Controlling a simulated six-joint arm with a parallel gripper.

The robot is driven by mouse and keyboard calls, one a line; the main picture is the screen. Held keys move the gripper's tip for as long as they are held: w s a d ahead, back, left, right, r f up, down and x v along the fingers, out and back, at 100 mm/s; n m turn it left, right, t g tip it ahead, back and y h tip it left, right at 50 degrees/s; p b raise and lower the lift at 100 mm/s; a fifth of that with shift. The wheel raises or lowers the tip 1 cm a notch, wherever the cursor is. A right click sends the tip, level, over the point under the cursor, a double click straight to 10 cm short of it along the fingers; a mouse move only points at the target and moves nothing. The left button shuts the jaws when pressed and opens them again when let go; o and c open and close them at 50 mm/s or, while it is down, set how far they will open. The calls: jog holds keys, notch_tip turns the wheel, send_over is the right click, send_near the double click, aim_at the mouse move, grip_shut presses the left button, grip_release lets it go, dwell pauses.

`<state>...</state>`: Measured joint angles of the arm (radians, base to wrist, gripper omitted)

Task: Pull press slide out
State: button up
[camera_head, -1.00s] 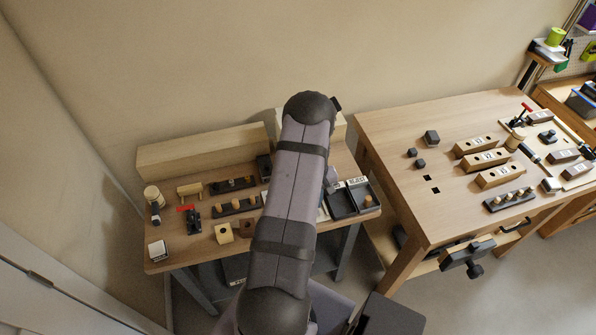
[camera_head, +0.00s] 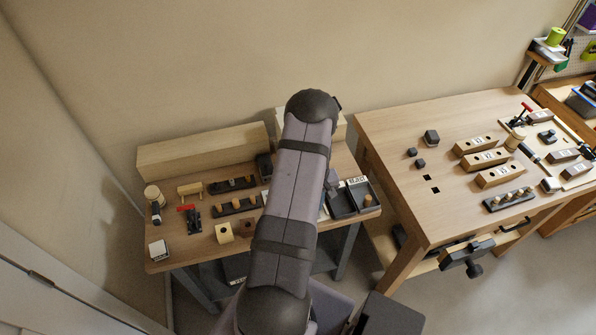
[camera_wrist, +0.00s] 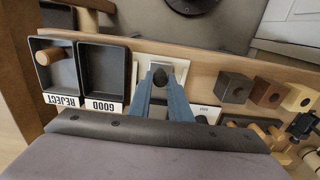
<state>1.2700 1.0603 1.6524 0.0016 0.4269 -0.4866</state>
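In the wrist view, a dark rounded knob (camera_wrist: 160,76) stands over a pale, light-framed plate (camera_wrist: 180,68) at the bench edge. It appears to be the press slide's handle, but the rest of the slide is mostly hidden. My gripper (camera_wrist: 161,80) reaches over it, with its two blue-grey fingers on either side of the knob. I cannot tell whether the fingers press on the knob or stand slightly apart from it. In the head view, my arm hides the gripper and the slide.
Left of my fingers in the wrist view are a GOOD tray (camera_wrist: 104,70), empty, and a REJECT tray (camera_wrist: 68,85) with a wooden peg. Several drilled blocks (camera_wrist: 268,93) stand to the right. A second workbench (camera_head: 385,125) is on the right in the head view.

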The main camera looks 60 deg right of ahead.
jog(key=o, duration=0.3)
jog(key=shift+a, duration=0.1)
jog(key=shift+r, duration=0.1)
jog(key=shift+r+p, duration=1.6)
jog(key=shift+r, duration=1.8)
